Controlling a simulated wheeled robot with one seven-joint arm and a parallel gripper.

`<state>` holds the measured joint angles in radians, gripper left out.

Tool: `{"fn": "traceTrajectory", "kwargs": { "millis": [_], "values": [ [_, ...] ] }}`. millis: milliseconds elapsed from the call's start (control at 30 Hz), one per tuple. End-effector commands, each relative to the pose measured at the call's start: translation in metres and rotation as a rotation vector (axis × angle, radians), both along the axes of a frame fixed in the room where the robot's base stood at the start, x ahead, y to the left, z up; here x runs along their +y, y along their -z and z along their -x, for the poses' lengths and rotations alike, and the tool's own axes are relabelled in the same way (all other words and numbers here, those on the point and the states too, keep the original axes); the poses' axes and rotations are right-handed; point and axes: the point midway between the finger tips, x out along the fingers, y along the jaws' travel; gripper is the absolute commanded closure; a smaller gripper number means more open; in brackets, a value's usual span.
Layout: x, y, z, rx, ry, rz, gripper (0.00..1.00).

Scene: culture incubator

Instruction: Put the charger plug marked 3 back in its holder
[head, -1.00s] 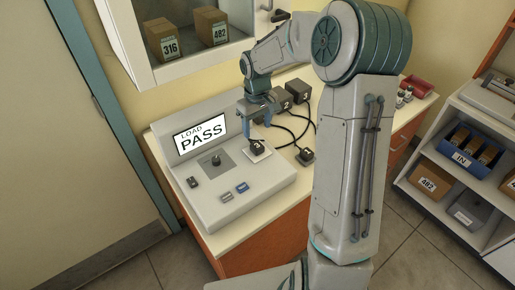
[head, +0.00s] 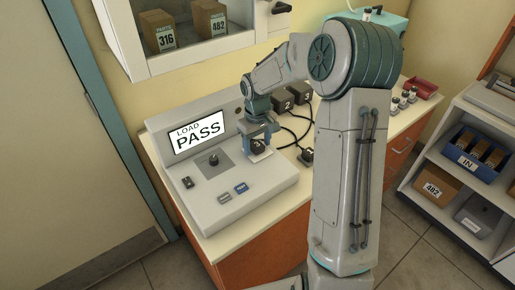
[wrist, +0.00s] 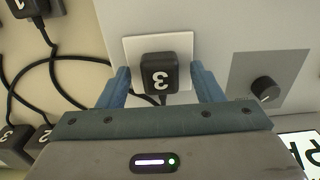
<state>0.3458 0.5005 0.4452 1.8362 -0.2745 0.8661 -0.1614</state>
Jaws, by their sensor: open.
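The charger plug marked 3 (wrist: 160,73) is a black block with a white 3, upside down in the wrist view. It sits on a white square pad (wrist: 184,45) on the grey tester (head: 225,190). My gripper (wrist: 162,85) is open, with one finger on each side of the plug and a visible gap at both sides.
A black block marked 2 (head: 283,102) stands beside the other 3. A plug marked 1 (wrist: 28,7) lies on the counter, its cable nearby. The tester screen (head: 198,132) reads LOAD PASS. A knob (wrist: 265,88) stands beside the pad.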

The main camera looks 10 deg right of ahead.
Motion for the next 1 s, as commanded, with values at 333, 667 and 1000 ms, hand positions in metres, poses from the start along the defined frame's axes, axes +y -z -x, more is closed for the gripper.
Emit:
{"fn": "traceTrajectory", "kwargs": {
  "millis": [333, 667, 1000],
  "values": [
    [0.0012, -0.0005, 0.0001, 0.000, -0.001, 0.000, 0.40],
    [0.0005, -0.0003, 0.0001, 0.000, 0.000, 0.000, 0.40],
    [0.0000, -0.0003, 0.0000, 0.000, 0.000, 0.001, 0.57]
  ]
}}
